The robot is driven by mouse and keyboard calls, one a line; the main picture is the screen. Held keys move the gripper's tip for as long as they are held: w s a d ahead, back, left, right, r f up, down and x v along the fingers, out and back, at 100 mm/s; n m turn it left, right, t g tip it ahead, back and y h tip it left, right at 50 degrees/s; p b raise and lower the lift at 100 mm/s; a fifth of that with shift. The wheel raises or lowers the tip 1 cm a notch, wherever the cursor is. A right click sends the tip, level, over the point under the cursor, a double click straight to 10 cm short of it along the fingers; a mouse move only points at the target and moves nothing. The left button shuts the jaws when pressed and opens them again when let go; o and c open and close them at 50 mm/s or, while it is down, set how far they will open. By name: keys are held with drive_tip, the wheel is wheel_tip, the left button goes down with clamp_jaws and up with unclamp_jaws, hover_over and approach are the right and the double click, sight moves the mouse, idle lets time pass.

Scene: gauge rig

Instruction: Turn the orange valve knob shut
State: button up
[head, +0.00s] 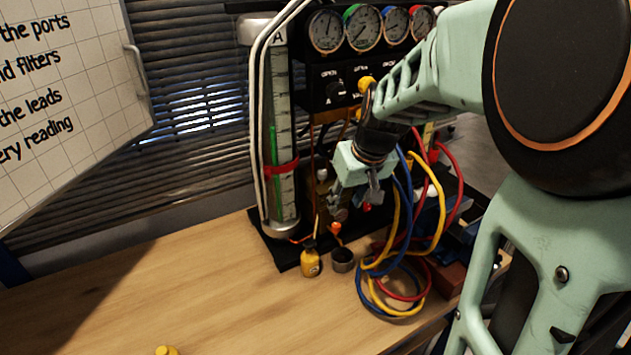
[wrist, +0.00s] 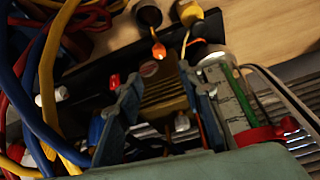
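A small orange piece (head: 335,228), which looks like the valve knob, sits low on the rig just above a dark cup. An orange piece (wrist: 158,50) also shows in the wrist view, beyond my fingertips; I cannot tell whether it is the knob itself or a part on its stem. My gripper (head: 343,208) points down in front of the rig, just above the orange piece. In the wrist view my gripper (wrist: 158,78) has its two fingers apart with nothing clearly held between them. No contact with the orange piece shows.
A glass tube (head: 284,150) with green liquid and a red band stands left of my gripper. Yellow, blue and red hoses (head: 410,230) hang to the right. A yellow bottle (head: 310,262) and a dark cup (head: 342,260) stand in front. The wooden table (head: 180,290) is mostly clear at left.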

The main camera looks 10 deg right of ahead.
sight(336, 225)
drive_tip(key=x, duration=1)
drive_tip(key=shift+f, duration=0.3)
clamp_jaws()
